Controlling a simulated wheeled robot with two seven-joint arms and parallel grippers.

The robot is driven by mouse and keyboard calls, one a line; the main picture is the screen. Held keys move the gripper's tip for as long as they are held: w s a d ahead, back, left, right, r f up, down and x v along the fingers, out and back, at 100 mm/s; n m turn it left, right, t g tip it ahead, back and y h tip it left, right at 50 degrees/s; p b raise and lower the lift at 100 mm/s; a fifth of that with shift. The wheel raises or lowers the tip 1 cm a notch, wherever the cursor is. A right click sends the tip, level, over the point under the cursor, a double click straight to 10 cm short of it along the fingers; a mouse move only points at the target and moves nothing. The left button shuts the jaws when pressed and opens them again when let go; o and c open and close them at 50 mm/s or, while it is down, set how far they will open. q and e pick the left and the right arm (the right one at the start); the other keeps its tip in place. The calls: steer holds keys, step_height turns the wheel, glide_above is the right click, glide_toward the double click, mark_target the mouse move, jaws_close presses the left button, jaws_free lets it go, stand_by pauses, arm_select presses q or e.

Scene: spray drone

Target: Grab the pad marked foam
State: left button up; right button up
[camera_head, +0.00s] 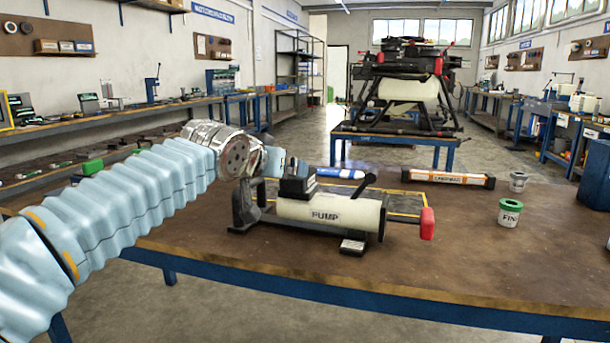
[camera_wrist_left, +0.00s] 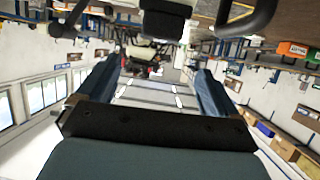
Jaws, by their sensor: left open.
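No label reading foam is legible in either view. A small dark block with a pale label (camera_head: 353,246) lies at the front foot of the white pump (camera_head: 322,211); its text is too small to read. My left gripper (camera_head: 291,166) reaches in from the left, above and behind the pump's dark top block (camera_head: 298,187). Its fingers are partly hidden in the head view. In the left wrist view the two blue fingers of the gripper (camera_wrist_left: 160,75) stand wide apart with nothing between them. My right gripper is in neither view.
The pump stands on a brown bench (camera_head: 480,260), with a red-ended valve (camera_head: 427,223) at its right. A blue-and-white tube (camera_head: 341,172) lies behind. The bench's front right is clear.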

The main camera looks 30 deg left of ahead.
mark_target(299, 179)
arm_select(q)
steer(key=p+x, duration=0.1)
steer(key=x, duration=1.1)
steer(key=shift+w+f+p, duration=0.25)
steer(key=shift+f+p, duration=0.05)
steer(key=shift+f, duration=0.05)
steer(key=c, duration=1)
steer(key=shift+r, duration=0.1)
steer(key=shift+c, duration=0.2)
